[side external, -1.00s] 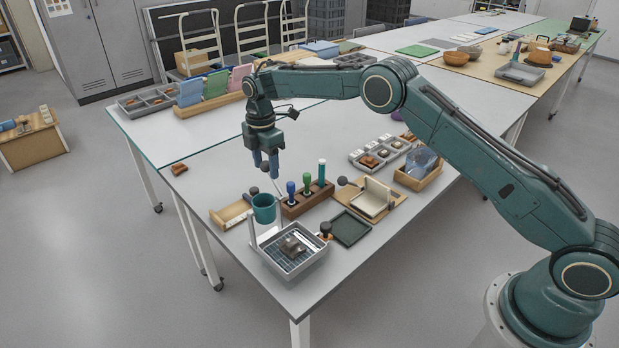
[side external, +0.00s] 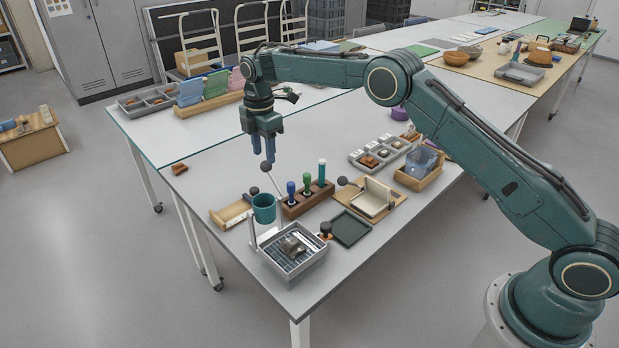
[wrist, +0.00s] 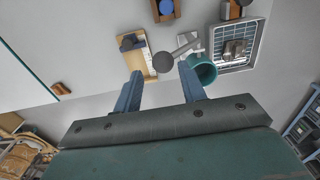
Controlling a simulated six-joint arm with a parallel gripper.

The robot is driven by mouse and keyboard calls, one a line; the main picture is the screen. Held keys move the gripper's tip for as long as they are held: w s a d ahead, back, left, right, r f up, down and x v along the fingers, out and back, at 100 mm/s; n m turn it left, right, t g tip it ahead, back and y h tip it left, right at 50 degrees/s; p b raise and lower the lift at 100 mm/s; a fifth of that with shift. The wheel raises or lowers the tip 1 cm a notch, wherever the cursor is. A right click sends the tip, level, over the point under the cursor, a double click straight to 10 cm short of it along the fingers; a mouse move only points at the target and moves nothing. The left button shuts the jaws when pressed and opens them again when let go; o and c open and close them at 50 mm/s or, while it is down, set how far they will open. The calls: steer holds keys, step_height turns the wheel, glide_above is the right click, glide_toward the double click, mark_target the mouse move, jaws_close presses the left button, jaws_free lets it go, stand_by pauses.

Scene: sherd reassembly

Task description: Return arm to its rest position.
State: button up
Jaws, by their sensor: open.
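My gripper (side external: 262,152) hangs fingers-down above the near table, over its bare left-middle part. In the wrist view my gripper (wrist: 160,74) has its two blue fingers spread wide with nothing held between them. A slanting rod with a round grey knob (side external: 266,166) shows just below the fingertips in the side view. The knob (wrist: 162,62) also shows between the fingers in the wrist view. I cannot tell how close it is to them.
Below stand a teal cup (side external: 264,212), a wooden rack (side external: 305,201) with upright tools, a grey mesh tray (side external: 292,268) with dark pieces, and a wooden tray (side external: 232,215). A brown sherd (side external: 180,169) lies at the left edge. Upright colored panels (side external: 215,86) stand behind.

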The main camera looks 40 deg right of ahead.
steer(key=shift+r, duration=0.1)
stand_by(0.3)
steer(key=shift+s+d+r, duration=0.1)
steer(key=shift+r, duration=0.35)
steer(key=s+d+r+m+t, duration=0.15)
steer(key=s+r+m, duration=0.25)
steer(key=s+r, duration=0.55)
steer(key=s+d+r+m+t, duration=0.1)
steer(key=s+d+r+m, duration=0.3)
steer(key=s+r, duration=0.6)
steer(key=s+d+f+m+t, duration=0.1)
steer(key=s+m, duration=0.4)
steer(key=s, duration=0.8)
steer(key=s+f+m+t, duration=0.2)
steer(key=s+m, duration=0.3)
steer(key=s, duration=0.8)
steer(key=shift+d+f, duration=0.15)
steer(key=shift+d, duration=0.25)
